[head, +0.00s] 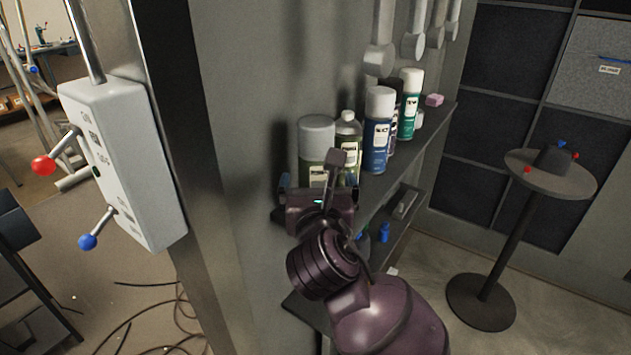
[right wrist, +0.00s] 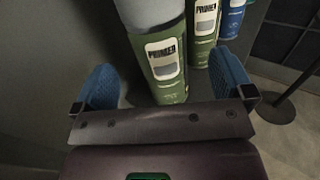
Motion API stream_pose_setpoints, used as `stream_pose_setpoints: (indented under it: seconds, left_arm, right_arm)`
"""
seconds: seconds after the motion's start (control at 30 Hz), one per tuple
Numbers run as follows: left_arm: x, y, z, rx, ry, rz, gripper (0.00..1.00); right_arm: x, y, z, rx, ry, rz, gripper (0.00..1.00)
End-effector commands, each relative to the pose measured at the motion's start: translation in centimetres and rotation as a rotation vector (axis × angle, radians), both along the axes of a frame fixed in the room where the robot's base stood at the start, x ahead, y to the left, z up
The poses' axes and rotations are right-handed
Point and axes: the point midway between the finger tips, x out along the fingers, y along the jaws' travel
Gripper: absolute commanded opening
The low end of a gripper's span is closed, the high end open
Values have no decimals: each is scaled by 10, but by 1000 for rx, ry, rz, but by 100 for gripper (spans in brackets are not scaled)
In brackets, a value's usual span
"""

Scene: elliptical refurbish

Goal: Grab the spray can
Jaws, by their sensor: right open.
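Several spray cans stand in a row on the wall shelf. The nearest is a green can with a grey cap (head: 317,138), partly hidden behind my right gripper (head: 316,185) in the head view. In the right wrist view this green can, labelled "PRIMER" (right wrist: 166,72), stands upright ahead of and between the two blue finger pads of the open, empty right gripper (right wrist: 165,88). A second green bottle (head: 348,130) and a blue can with a white cap (head: 378,130) stand farther along the shelf. My left gripper is not in view.
A green can with a white cap (head: 409,105) and a pink block (head: 434,100) sit farther along the shelf (head: 400,165). Scoop-like tools (head: 380,50) hang above. A grey switch box (head: 125,165) juts out at left. A round table (head: 550,178) stands at right.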

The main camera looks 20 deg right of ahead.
Motion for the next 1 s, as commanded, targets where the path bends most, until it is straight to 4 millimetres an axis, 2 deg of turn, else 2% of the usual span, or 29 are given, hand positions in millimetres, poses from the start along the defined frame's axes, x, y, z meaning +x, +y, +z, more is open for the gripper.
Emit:
stream_pose_setpoints:
  seconds: [0.27,0.6,0.9,1.0]
  left_arm:
    - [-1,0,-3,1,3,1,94]
    - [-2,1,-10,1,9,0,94]
    - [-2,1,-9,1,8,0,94]
    - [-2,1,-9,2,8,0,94]
  right_arm:
    - [18,-5,0,2,-2,1,99]
    - [57,-16,1,2,-1,0,99]
    - [61,-17,1,2,-1,0,99]
    - [61,-17,1,2,-1,0,84]
